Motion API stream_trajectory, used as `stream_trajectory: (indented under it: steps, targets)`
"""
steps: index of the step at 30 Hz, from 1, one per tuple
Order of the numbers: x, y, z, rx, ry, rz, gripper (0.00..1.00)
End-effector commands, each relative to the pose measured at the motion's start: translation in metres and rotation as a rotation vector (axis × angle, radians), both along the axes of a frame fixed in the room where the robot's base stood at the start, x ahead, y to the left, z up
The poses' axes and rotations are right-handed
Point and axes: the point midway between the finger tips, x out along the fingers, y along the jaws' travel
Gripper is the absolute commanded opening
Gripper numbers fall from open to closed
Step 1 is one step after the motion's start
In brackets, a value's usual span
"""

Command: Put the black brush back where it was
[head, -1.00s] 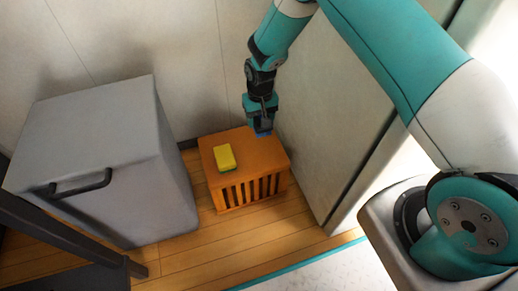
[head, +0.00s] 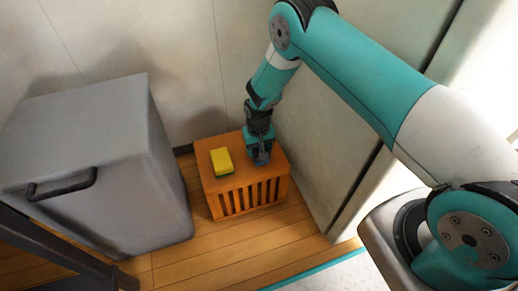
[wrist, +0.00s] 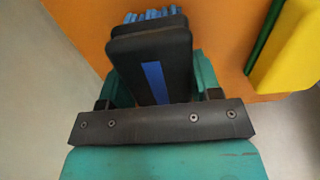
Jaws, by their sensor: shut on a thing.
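My gripper (head: 261,157) is low over the right part of the orange slatted crate's top. In the wrist view, my gripper (wrist: 162,85) is shut on the black brush (wrist: 126,47), with teal finger parts on both sides of it. The brush has a blue stripe on its black body, and blue bristles show at its far end. The orange crate top lies behind the bristles; I cannot tell whether they touch it. In the head view the brush is mostly hidden by my gripper.
A yellow and green sponge (head: 221,161) lies on the crate (head: 246,198), left of my gripper; it also shows in the wrist view (wrist: 291,50). A grey bin (head: 100,160) with a dark handle stands left. Walls close in behind and right of the crate.

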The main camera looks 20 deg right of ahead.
Motion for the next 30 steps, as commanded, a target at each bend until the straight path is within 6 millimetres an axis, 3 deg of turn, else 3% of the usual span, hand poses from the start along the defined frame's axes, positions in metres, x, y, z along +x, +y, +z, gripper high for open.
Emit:
stream_trajectory:
  steps: [5, 6, 9, 20, 30]
  targets:
    - [0.0, 0.0, -0.004, 0.0, 0.001, 0.0, 0.3]
    - [0.0, 0.0, -0.004, 0.0, 0.001, 0.0, 0.63]
    - [0.0, 0.0, -0.003, 0.0, 0.001, 0.0, 0.84]
    - [0.0, 0.0, 0.006, 0.0, 0.0, 0.0, 0.84]
    - [0.0, 0.0, 0.078, 0.0, -0.001, 0.0, 0.84]
